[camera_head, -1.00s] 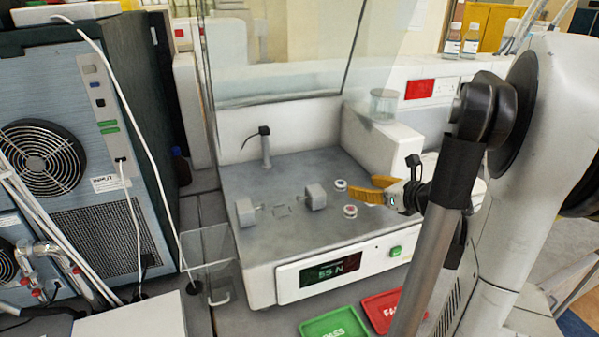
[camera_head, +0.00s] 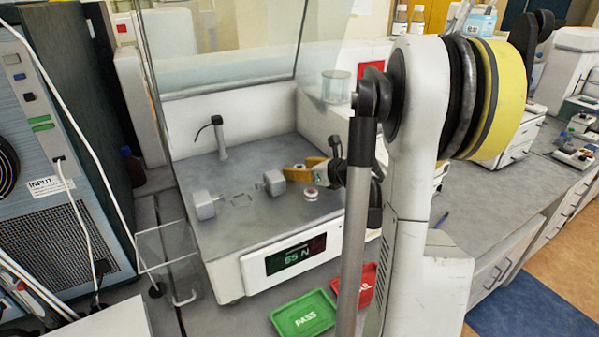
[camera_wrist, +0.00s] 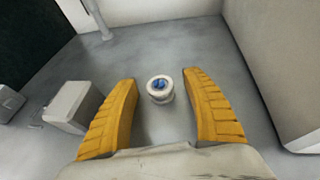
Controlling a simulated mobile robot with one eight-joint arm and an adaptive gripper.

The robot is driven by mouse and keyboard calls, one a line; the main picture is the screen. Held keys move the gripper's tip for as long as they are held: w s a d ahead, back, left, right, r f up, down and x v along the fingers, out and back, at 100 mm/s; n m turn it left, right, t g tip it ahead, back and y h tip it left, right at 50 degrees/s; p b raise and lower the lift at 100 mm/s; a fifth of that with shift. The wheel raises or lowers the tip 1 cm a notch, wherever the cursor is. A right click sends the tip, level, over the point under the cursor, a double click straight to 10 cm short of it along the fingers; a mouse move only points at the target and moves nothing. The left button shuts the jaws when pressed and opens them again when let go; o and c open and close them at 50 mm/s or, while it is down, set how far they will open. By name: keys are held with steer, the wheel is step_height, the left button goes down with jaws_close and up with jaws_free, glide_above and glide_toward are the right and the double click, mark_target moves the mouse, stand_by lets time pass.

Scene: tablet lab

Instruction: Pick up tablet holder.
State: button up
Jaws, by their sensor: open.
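A small round white tablet holder with a blue centre (camera_wrist: 160,89) stands upright on the grey deck in the wrist view. My gripper (camera_wrist: 159,79) is open, with one yellow finger on each side of this holder and a gap on both sides. In the head view my gripper (camera_head: 306,164) is low over the deck, and the blue-centred holder is hidden around it. A second holder with a reddish centre (camera_head: 311,194) stands in front of the gripper in the head view. It does not show in the wrist view.
A grey block (camera_head: 274,182) stands close left of my gripper, with another block (camera_head: 204,205) further left. A white raised housing (camera_wrist: 290,70) is on the right. A glass shield (camera_head: 230,45) hangs behind. Green PASS (camera_head: 303,313) and red FAIL (camera_head: 366,285) trays lie in front.

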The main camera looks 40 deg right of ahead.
steer(key=c, duration=1.1)
steer(key=shift+r, duration=0.15)
